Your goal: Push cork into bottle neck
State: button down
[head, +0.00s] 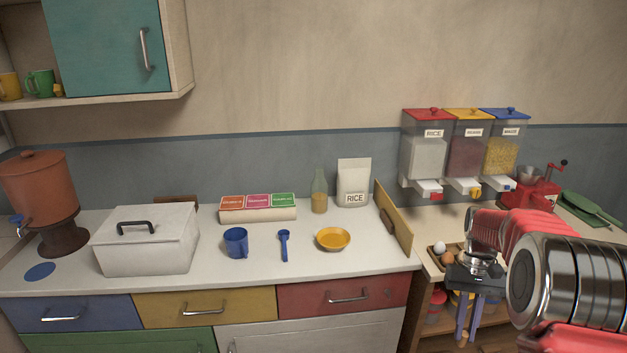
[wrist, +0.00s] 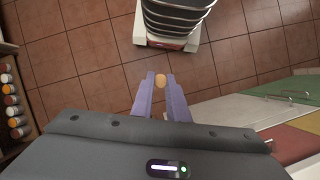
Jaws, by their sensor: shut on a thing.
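A clear greenish glass bottle (head: 320,193) stands upright at the back of the counter, with something yellow-brown in its lower part. It is left of the white rice bag. Its neck points up; I see no cork in it. My gripper (head: 466,336) hangs fingers down at the right of the head view, in front of the counter and far from the bottle. In the wrist view my gripper (wrist: 161,77) has its purple fingers shut on a small tan cork (wrist: 160,81) at their tips.
A rice bag (head: 353,183) stands right of the bottle and a row of boxes (head: 258,208) left of it. A yellow bowl (head: 333,239), blue scoop (head: 284,245) and blue mug (head: 236,242) lie in front. An upright wooden board (head: 393,218) edges the counter toward my gripper.

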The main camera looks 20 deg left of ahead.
aim_at(319, 186)
jog(key=z, duration=0.05)
jog(key=k, duration=0.15)
jog(key=u, duration=0.5)
jog(key=i, duration=0.7)
jog(key=u, duration=0.3)
